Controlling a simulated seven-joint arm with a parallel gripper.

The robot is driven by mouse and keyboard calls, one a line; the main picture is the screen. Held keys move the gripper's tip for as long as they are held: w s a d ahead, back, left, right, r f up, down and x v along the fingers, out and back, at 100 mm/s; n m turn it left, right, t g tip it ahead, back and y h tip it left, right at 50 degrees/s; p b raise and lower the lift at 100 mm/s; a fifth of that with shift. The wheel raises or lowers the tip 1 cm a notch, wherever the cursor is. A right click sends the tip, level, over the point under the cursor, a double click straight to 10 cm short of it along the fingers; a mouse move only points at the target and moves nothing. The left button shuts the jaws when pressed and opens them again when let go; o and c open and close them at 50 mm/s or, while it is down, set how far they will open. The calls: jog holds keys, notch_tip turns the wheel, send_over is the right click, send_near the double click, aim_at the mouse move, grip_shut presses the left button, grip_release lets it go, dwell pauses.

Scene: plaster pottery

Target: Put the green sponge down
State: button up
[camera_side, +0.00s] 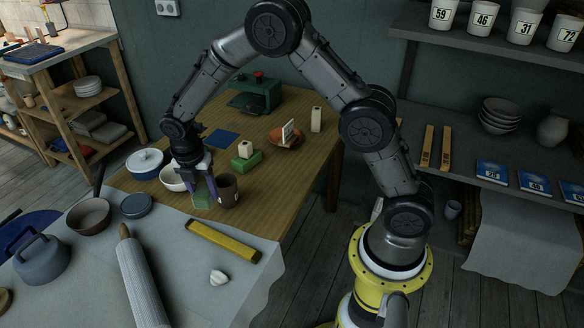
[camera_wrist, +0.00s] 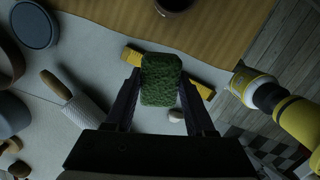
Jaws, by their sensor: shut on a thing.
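The green sponge (camera_side: 203,197) is upright between the fingers of my gripper (camera_side: 197,178) in the side view, over the near edge of the wooden table by the grey cloth. The wrist view shows the sponge (camera_wrist: 161,78) as a dark green rough block, with the fingers of my gripper (camera_wrist: 161,88) on either side of it. My gripper is shut on it and points down. I cannot tell whether the sponge's lower end touches the surface.
A brown mug (camera_side: 228,190) stands close right of the sponge, a white bowl (camera_side: 173,179) close left. On the grey cloth (camera_side: 185,270) lie a yellow bar (camera_side: 223,241), a rolling pin (camera_side: 140,285) and a small white lump (camera_side: 218,278). The cloth between bar and rolling pin is clear.

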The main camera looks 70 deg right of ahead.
jog(key=s+d+r+m, duration=0.1)
jog(key=s+d+m, duration=0.1)
jog(key=s+d, duration=0.95)
jog(key=s+d+m, duration=0.2)
jog(key=s+d, duration=0.6)
jog(key=d, duration=0.6)
jog(key=w+d+f, duration=0.8)
jog(key=w+d, duration=0.1)
jog(key=shift+f, duration=0.2)
jog(key=shift+w+d+f, duration=0.35)
jog(key=shift+w+f, duration=0.05)
jog(key=shift+f, duration=1.65)
jog(key=shift+f, duration=0.15)
jog(key=o, duration=1.3)
